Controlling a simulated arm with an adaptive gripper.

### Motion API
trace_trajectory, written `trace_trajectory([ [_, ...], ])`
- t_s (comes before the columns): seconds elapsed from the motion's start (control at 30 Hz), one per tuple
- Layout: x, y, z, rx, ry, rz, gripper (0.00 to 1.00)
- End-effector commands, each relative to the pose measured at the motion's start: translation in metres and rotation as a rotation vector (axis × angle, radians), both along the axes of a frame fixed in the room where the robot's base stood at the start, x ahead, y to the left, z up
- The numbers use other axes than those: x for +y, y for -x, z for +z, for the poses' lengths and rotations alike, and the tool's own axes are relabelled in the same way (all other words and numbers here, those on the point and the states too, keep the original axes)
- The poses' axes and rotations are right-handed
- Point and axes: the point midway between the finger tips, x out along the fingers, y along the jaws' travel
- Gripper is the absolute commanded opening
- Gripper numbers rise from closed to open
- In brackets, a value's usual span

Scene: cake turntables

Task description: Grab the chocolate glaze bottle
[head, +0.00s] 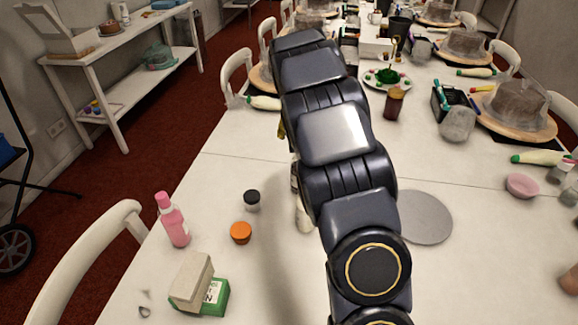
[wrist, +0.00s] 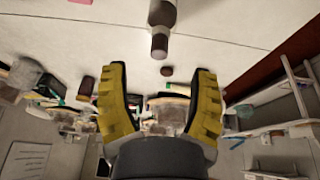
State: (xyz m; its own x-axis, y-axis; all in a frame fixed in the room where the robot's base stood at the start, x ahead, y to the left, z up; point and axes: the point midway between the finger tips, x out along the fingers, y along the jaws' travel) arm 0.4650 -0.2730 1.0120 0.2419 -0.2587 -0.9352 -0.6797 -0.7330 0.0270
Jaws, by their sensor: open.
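A bottle with a dark body and a greyish cap (wrist: 160,45) is at the top middle of the wrist view, cut off by the frame edge. It may be the chocolate glaze bottle; no label is readable. My gripper (wrist: 160,72) is open, its two yellow fingers spread and nothing between them. The bottle is beyond the fingertips, roughly in line with the gap and apart from them. In the head view my arm hides most of the gripper; only a yellow sliver shows (head: 282,130). A pale bottle-like thing (head: 304,218) is partly hidden behind the arm.
On the white table, a pink bottle (head: 174,222), an orange cup (head: 241,233), a dark-lidded jar (head: 252,200) and a green box (head: 212,297) stand left of my arm. A grey disc (head: 424,217) lies right. An amber jar (head: 394,103) stands farther back.

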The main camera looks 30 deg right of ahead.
Motion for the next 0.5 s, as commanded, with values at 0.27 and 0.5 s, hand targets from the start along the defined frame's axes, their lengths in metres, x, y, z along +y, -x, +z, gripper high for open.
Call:
trace_trajectory([
  [0.27, -0.026, -0.018, -0.022, -0.043, 0.002, -0.033, 0.6],
  [0.5, -0.03, -0.024, -0.045, -0.039, 0.0, -0.032, 0.6],
])
